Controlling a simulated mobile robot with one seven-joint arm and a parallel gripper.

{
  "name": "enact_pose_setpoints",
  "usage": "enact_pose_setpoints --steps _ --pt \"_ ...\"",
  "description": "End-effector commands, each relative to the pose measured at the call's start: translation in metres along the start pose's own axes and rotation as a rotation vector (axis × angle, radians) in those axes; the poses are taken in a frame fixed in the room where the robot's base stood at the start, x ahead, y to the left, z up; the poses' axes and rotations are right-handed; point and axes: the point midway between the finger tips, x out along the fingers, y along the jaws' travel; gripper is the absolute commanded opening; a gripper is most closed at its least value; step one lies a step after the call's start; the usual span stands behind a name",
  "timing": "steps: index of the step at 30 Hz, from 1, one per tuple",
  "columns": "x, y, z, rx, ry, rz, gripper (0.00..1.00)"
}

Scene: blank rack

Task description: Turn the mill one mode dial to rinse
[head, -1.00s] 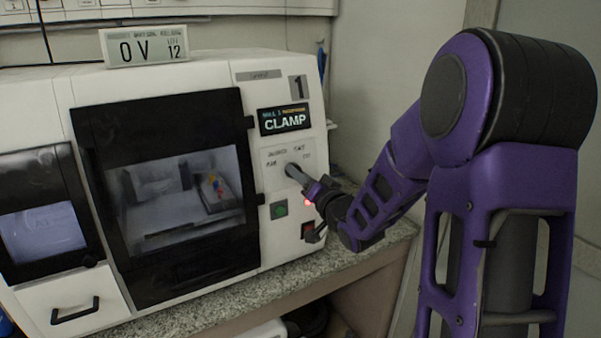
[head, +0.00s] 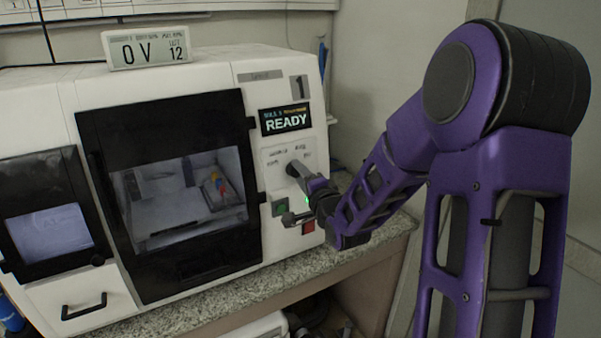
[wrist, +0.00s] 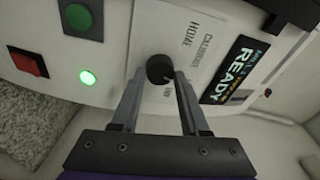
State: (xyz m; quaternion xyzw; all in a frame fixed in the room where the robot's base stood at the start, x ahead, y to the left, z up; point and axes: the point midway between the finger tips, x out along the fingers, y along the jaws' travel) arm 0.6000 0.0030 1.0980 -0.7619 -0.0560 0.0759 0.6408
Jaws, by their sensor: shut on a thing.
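The mill (head: 285,85) is a white machine marked 1, with a dark-framed window. Its mode dial (wrist: 159,68) is a small round black knob on a white label plate (wrist: 190,25). My gripper (wrist: 160,72) is shut on the dial, with one finger on each side. In the head view my gripper (head: 293,170) covers most of the dial. In the wrist view I read CALIBRATE and HOME on the plate. Another label below the dial is partly hidden by a finger. I cannot tell which label the dial points to. The display (head: 286,120) reads READY.
A green button (wrist: 77,18), a red switch (wrist: 28,62) and a lit green lamp (wrist: 88,77) sit close to the dial. A granite counter (head: 370,243) runs under the mill. A small sign (head: 146,47) stands on top. A wall is at the right.

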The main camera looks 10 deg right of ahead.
Motion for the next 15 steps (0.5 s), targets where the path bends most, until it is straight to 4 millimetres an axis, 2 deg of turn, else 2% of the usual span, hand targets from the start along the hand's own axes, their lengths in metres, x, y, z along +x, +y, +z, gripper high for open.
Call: enact_pose_setpoints --steps 15 --pt "0.0002 -0.0005 -0.0003 0.04 0.004 0.004 0.0"
